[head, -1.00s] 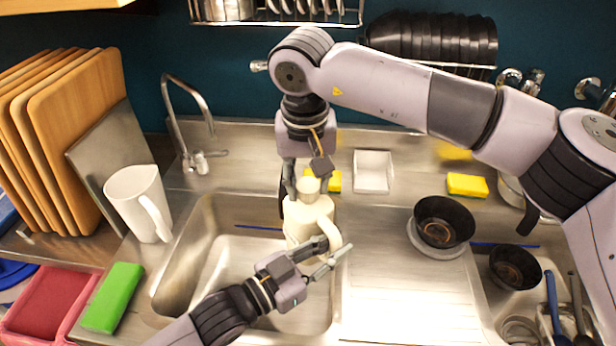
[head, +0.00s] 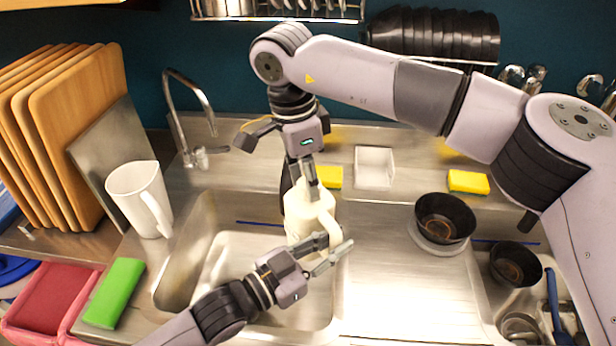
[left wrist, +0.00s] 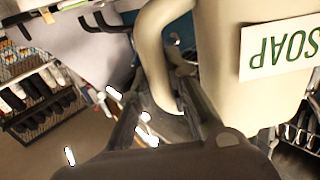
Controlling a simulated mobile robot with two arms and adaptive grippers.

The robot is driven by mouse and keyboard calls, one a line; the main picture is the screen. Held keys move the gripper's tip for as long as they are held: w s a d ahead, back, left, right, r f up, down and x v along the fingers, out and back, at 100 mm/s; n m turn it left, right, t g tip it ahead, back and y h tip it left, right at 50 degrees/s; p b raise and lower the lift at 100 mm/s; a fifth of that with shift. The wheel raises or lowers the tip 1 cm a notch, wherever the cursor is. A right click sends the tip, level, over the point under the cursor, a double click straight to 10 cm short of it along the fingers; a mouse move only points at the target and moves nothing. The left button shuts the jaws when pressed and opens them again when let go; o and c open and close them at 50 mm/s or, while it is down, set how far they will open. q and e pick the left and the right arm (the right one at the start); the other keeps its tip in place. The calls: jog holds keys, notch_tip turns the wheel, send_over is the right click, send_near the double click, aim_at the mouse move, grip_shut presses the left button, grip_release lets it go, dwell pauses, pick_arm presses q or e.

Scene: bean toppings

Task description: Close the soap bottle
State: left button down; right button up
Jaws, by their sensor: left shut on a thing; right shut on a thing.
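The soap bottle (head: 298,222) is a cream jug-like bottle with a side handle, held over the sink's right part.
The steel sink (head: 200,215) lies under the bottle. A white pitcher (head: 135,200) and tap (head: 190,120) stand left. Yellow sponges (head: 468,182), a white dish (head: 374,168) and black bowls (head: 445,218) lie right. A green sponge (head: 115,293) is front left.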

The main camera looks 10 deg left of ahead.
jog(key=m, duration=0.6)
jog(key=shift+w+a+m+g, duration=0.1)
jog(key=shift+m+g, duration=0.3)
jog(key=m, duration=0.4)
jog(key=shift+w, duration=0.1)
jog(key=m, duration=0.4)
jog(key=shift+g, duration=0.4)
jog(key=m, duration=0.4)
jog(key=shift+w+y, duration=0.1)
jog(key=shift+y, duration=0.3)
jog(key=m, duration=0.3)
jog(key=shift+d+m, duration=0.25)
jog(key=shift+m, duration=0.05)
jog(key=m+y, duration=0.1)
jog(key=m, duration=0.6)
jog(key=o, duration=0.7)
jog(key=shift+d, duration=0.1)
